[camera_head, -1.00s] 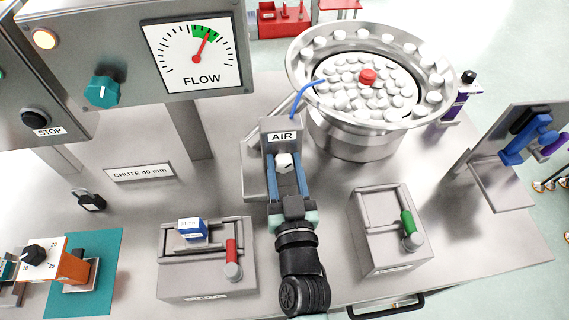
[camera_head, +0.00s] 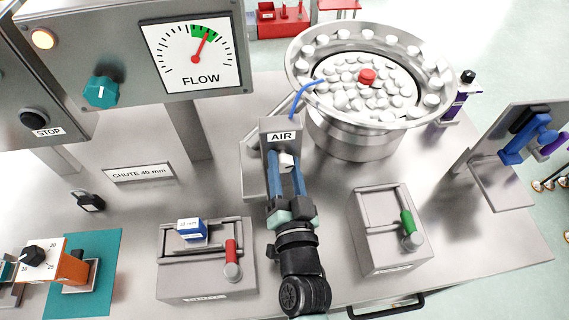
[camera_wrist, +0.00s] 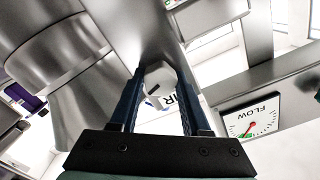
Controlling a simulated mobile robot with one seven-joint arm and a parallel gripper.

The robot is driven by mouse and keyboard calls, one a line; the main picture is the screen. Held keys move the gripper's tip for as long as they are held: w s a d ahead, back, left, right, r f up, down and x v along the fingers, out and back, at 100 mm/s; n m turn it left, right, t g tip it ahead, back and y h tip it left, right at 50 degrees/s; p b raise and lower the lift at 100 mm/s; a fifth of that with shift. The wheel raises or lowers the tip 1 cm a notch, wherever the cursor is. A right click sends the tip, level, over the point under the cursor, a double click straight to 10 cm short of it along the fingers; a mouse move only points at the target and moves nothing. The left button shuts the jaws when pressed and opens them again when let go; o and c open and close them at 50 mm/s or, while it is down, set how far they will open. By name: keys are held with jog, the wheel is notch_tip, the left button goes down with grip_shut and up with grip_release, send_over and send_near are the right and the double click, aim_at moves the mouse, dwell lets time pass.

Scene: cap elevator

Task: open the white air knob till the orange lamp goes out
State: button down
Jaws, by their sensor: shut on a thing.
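The white air knob (camera_head: 287,161) sits on the front of a grey post below the AIR label (camera_head: 281,137). My gripper (camera_head: 285,166) has its two blue fingers shut on the knob, one on each side. In the wrist view the knob (camera_wrist: 158,86) shows between the fingertips (camera_wrist: 160,88), with a dark mark on its face. The orange lamp (camera_head: 43,39) on the grey panel at top left glows. The FLOW gauge (camera_head: 193,54) has its red needle in the green band; the gauge also shows in the wrist view (camera_wrist: 251,121).
A metal bowl feeder (camera_head: 357,137) full of white caps and one red cap stands behind the post at right. Two grey fixtures, one with a red handle (camera_head: 232,253) and one with a green handle (camera_head: 407,223), flank my arm. A blue hose (camera_head: 305,92) runs to the bowl.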

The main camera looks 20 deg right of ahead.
dwell(0.3)
jog(key=shift+c, duration=1.8)
grip_release()
jog(key=b+v, duration=0.3)
jog(key=v, duration=1)
